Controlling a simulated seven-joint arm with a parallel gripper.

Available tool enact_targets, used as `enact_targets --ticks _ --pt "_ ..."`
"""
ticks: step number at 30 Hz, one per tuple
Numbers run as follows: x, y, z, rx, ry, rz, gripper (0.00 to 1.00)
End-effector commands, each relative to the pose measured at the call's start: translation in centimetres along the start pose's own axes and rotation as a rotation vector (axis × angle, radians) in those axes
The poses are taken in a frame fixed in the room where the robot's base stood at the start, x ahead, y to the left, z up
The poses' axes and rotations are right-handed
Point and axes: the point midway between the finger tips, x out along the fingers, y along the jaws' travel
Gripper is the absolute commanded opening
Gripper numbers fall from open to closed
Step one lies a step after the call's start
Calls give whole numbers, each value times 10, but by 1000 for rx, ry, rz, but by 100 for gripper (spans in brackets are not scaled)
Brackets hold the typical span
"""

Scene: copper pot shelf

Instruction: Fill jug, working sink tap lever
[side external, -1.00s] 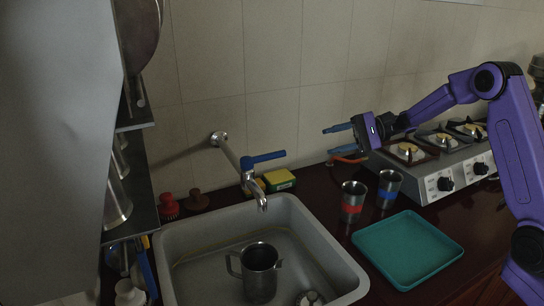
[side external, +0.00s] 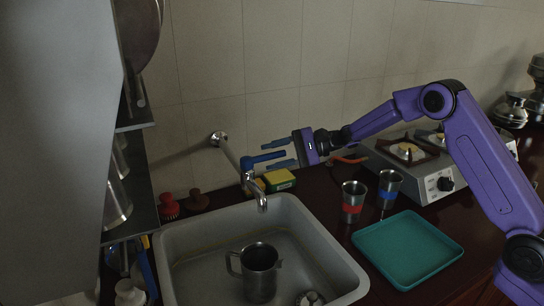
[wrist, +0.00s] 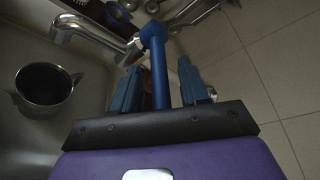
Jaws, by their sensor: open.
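The tap (side external: 253,188) comes from the wall over the sink, with its spout above the basin. Its blue lever (side external: 262,158) points right, toward my gripper. My gripper (side external: 275,155) is open, its two blue fingers close to the lever's free end. In the wrist view the lever (wrist: 158,70) runs between the fingers of my gripper (wrist: 163,90), with gaps on both sides; I cannot tell whether either finger touches it. The metal jug (side external: 260,272) stands upright in the sink below the spout; it also shows in the wrist view (wrist: 43,86). Its contents are dark, and no water stream shows.
The sink (side external: 335,262) is grey. A yellow-green sponge (side external: 279,180) lies behind it. A red-banded cup (side external: 353,202), a blue-banded cup (side external: 389,189) and a teal tray (side external: 407,250) stand to the right. A stove (side external: 425,170) is farther back. A shelf (side external: 130,215) stands at left.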

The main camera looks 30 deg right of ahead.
Motion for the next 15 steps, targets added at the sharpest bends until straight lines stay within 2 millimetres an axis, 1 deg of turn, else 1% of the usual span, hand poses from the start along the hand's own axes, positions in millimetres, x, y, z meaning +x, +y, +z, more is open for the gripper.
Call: enact_targets --ticks 1,4,12,14,15 --pt "4 0 0 0 -1 1 44" --pt "8 0 0 0 -1 0 44" --pt "8 0 0 0 0 0 44" --pt "8 0 0 0 0 0 25" --pt "8 0 0 0 0 0 12"
